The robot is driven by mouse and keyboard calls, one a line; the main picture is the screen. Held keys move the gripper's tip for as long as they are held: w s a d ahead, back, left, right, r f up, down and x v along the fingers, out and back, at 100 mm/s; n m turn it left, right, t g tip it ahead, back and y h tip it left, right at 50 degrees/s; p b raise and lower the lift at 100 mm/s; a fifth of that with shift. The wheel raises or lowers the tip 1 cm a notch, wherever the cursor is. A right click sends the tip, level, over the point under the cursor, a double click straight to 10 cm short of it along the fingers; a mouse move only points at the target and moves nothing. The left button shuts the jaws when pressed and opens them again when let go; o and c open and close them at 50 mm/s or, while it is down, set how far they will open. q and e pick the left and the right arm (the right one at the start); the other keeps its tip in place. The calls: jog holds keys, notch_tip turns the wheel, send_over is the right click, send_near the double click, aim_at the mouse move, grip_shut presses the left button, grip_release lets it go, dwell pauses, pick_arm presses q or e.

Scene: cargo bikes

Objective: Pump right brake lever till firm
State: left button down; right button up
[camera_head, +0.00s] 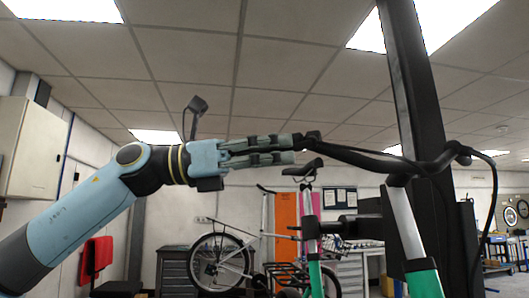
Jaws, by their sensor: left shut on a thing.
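A dark handlebar (375,159) runs across the right half of the head view, on top of a green and silver bike frame (408,225). My left gripper (298,147) reaches in from the left and is shut at the handlebar's left end. The fingers cover part of that end. I cannot make out the brake lever apart from the dark grip and bar, nor whether it is between the fingers too. My right gripper is not in view.
A thick black post (418,90) rises behind the handlebar, with a dark clamp arm beside the bike. Black cables hang at the bar's right end. A white bike (222,262), a grey drawer cabinet (174,270) and a red chair (98,262) stand farther back.

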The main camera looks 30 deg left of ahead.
pick_arm(q)
jog(key=shift+s+d+f+n+t+y, duration=0.1)
jog(key=shift+s+d+n+t+y, duration=0.1)
jog(key=shift+n+t, duration=0.25)
jog(key=shift+s+d+f+n+t+y, duration=0.15)
jog(key=shift+n+t, duration=0.1)
jog(key=shift+t, duration=0.3)
jog(key=c, duration=1.4)
grip_release()
jog(key=shift+w+r, duration=0.1)
jog(key=shift+w, duration=0.1)
jog(key=shift+o, duration=0.2)
notch_tip(320, 180, up, 10)
